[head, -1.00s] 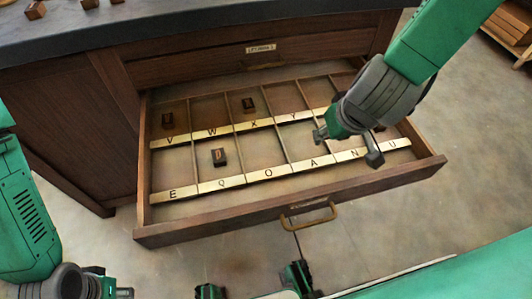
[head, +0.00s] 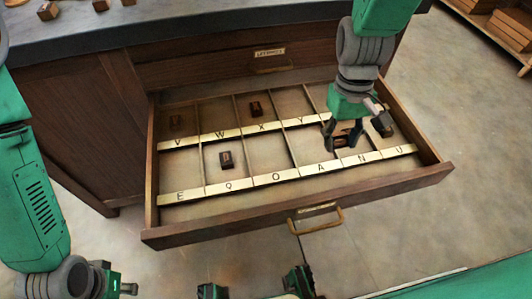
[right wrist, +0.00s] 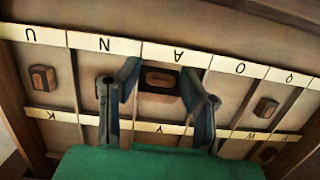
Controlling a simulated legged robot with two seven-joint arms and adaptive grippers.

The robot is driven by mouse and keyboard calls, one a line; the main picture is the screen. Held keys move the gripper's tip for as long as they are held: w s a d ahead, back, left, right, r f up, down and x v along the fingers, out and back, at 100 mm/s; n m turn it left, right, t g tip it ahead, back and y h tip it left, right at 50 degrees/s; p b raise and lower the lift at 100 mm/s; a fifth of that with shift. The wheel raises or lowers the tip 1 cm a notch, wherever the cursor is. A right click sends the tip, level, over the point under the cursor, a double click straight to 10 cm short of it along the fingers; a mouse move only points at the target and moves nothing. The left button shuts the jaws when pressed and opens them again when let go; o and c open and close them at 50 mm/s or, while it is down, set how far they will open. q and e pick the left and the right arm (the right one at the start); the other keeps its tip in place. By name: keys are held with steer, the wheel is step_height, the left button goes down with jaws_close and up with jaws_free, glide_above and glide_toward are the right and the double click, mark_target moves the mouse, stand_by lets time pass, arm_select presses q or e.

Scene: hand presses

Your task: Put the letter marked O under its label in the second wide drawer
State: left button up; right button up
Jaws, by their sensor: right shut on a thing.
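The open wide drawer (head: 300,213) has two rows of lettered label strips; the front row reads E, Q, O, A, N, U. The dark wooden letter block marked O (right wrist: 160,78) is between the fingers of my right gripper (right wrist: 160,85), which is shut on it. The right wrist view shows it low in the compartment at label A (right wrist: 178,57), beside the O label (right wrist: 241,68). In the head view my right gripper (head: 345,139) points down into the drawer. My left gripper (head: 122,288) is partly cut off at the bottom left; its fingers are unclear.
Other letter blocks lie in the compartments at V (head: 175,122), X (head: 256,109), Q (head: 226,160) and U (right wrist: 42,77). Thin dividers separate the compartments. The drawer handle (head: 318,222) sticks out in front. The compartment at O (head: 268,153) looks empty.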

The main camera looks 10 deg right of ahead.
steer(key=shift+s+a+m+g+y, duration=0.15)
steer(key=shift+s+m+g+y, duration=0.2)
steer(key=shift+m+g, duration=0.4)
arm_select(q)
steer(key=shift+d+r, duration=0.1)
steer(key=shift+d, duration=0.15)
arm_select(e)
steer(key=s+a+r+m+t+y, duration=0.1)
steer(key=s+a+m+t+y, duration=0.1)
steer(key=s+a+m+y, duration=0.2)
steer(key=s+a+r+m+t+y, duration=0.1)
steer(key=s+a+m+y, duration=0.3)
steer(key=a+m+y, duration=0.4)
steer(key=a+m, duration=0.1)
steer(key=m, duration=0.3)
steer(key=shift+t+y, duration=0.35)
